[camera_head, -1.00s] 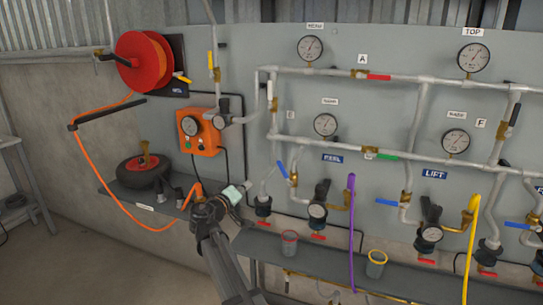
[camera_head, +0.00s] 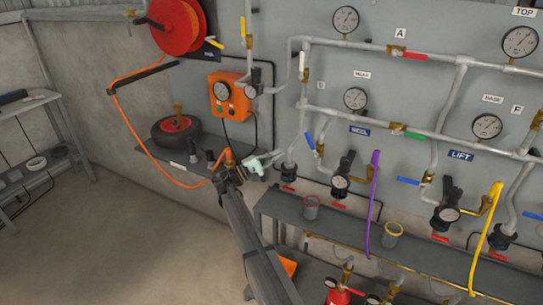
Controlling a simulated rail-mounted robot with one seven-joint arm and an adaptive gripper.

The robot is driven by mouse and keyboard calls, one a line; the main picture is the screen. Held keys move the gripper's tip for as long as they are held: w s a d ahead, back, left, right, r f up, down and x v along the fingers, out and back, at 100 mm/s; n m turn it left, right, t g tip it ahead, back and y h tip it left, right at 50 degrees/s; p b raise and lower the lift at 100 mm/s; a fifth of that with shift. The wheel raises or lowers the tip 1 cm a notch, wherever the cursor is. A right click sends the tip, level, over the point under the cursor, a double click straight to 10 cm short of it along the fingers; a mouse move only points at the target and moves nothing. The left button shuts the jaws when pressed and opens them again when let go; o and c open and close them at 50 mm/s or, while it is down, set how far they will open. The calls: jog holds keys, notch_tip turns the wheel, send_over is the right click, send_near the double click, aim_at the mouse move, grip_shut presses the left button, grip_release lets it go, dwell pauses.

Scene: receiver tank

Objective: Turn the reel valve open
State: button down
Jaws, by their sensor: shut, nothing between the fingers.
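A red hose reel (camera_head: 177,27) hangs at the top left, with a yellow-handled valve (camera_head: 214,43) at its lower right. Another valve with a blue lever (camera_head: 310,140) sits on the pipe left of a small blue label (camera_head: 360,131) that seems to read REEL. I cannot tell for certain which of these is the reel valve. My gripper (camera_head: 276,158) is shut and empty. It appears below the orange gauge box, left of the blue lever and apart from both valves. My arm comes up from the bottom of the view.
The orange box (camera_head: 230,95) with a gauge is on the panel. An orange hose (camera_head: 128,135) loops below the reel. A wheel (camera_head: 176,133) lies on the left shelf. Purple (camera_head: 374,190) and yellow hoses hang at the right.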

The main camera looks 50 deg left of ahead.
aim_at(312, 146)
jog(key=w+d+r+p, duration=0.2)
jog(key=w+d+r, duration=0.2)
jog(key=w+d, duration=0.1)
jog(key=shift+w+d+p, duration=0.15)
jog(key=shift+w+p, duration=0.15)
jog(key=shift+w, duration=0.15)
jog(key=shift+w+d, duration=0.1)
